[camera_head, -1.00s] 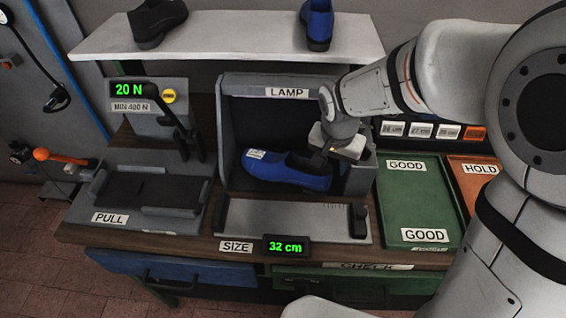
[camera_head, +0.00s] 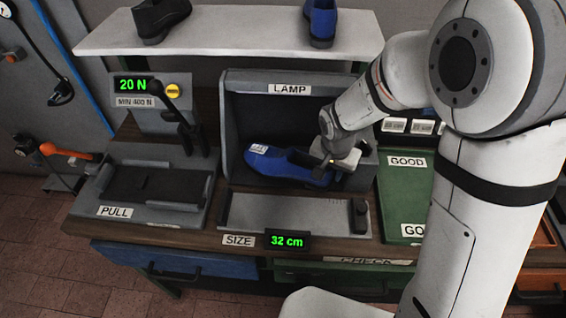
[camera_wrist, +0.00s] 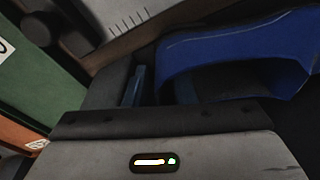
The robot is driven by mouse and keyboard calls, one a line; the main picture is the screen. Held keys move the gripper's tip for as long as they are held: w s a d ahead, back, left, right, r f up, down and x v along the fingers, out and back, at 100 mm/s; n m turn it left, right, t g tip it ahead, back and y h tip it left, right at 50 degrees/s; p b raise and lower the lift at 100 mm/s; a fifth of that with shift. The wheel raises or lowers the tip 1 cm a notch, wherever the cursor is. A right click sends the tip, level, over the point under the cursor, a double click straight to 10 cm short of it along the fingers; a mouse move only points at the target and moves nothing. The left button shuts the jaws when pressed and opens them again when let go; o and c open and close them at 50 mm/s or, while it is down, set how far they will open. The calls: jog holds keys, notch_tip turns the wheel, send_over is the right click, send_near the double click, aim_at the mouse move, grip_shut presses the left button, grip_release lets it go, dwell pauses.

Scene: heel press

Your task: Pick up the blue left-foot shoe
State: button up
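A blue shoe (camera_head: 285,165) lies in the dark box marked LAMP, toe with a white tag to the left and heel to the right. My gripper (camera_head: 332,168) is at its heel end, coming from the right. In the wrist view the blue shoe's heel and collar (camera_wrist: 225,50) are close in front of my gripper (camera_wrist: 170,88). One finger shows just outside the heel with a small gap; the other is dark and hard to make out by the shoe opening. The gripper looks open. Another blue shoe (camera_head: 322,25) stands on the upper shelf. I cannot tell which foot either fits.
The lamp box (camera_head: 228,130) has walls on both sides and a top. The size gauge (camera_head: 285,212), reading 32 cm, lies before it. The pull fixture (camera_head: 180,215) stands left, the green GOOD tray (camera_head: 400,195) right. A black shoe (camera_head: 162,18) is on the shelf (camera_head: 230,38).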

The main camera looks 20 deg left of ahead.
grip_shut()
jog(key=shift+r, duration=0.15)
